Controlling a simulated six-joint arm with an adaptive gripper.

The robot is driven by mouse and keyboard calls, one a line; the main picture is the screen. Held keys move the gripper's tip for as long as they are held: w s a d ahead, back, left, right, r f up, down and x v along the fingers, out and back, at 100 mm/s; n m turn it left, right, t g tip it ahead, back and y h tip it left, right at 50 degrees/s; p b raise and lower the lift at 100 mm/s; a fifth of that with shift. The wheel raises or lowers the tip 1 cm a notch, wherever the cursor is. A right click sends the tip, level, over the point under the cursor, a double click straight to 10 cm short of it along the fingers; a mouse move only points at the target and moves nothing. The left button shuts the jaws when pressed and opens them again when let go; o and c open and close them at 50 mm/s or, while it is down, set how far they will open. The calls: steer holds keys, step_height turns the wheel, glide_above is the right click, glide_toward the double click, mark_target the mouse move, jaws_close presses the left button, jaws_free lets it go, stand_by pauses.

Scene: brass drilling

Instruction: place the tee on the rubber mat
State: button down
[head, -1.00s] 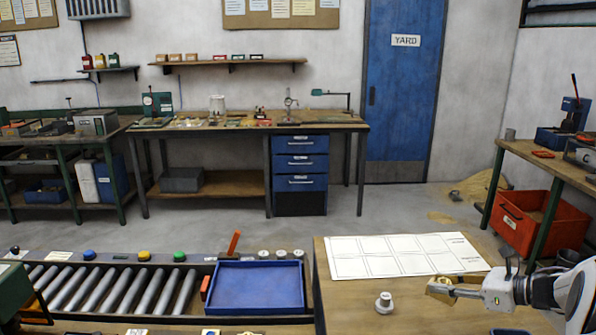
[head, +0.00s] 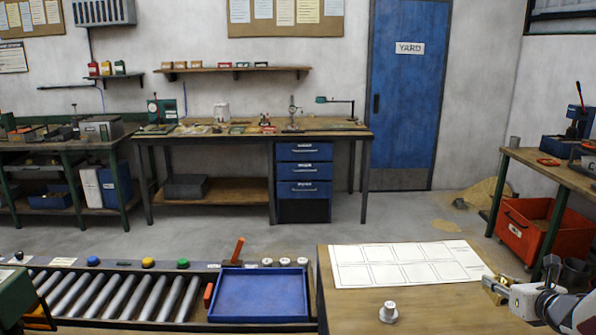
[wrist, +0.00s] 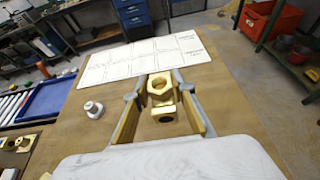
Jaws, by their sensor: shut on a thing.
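My gripper (head: 494,290) is above the right part of the wooden bench, close to the printed sheet's right end. In the wrist view my gripper (wrist: 165,117) is shut on the brass tee (wrist: 161,92), which sits between the tan finger pads. The tee shows a hexagonal end with an opening and a second opening nearer the camera. In the head view the tee cannot be told apart clearly from the tan fingers. I cannot make out a rubber mat in either current view.
A white gridded sheet (head: 405,264) lies flat on the bench (head: 350,310). A small pale flanged part (head: 388,312) stands in front of it. Left are a blue tray (head: 258,294) and a roller conveyor (head: 130,293). A red crate (head: 530,228) stands at the right.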

steer(key=s+r+m+g+h, duration=0.1)
steer(key=s+r+m+h, duration=0.3)
steer(key=s, duration=0.8)
steer(key=s+a+r+m+g+h, duration=0.1)
steer(key=s+r+m+h, duration=0.3)
steer(key=s, duration=0.8)
steer(key=shift+s+a+r+g+h, duration=0.2)
steer(key=shift+r+g+h, duration=0.25)
steer(key=shift+r, duration=0.35)
steer(key=shift+w, duration=0.1)
stand_by(0.4)
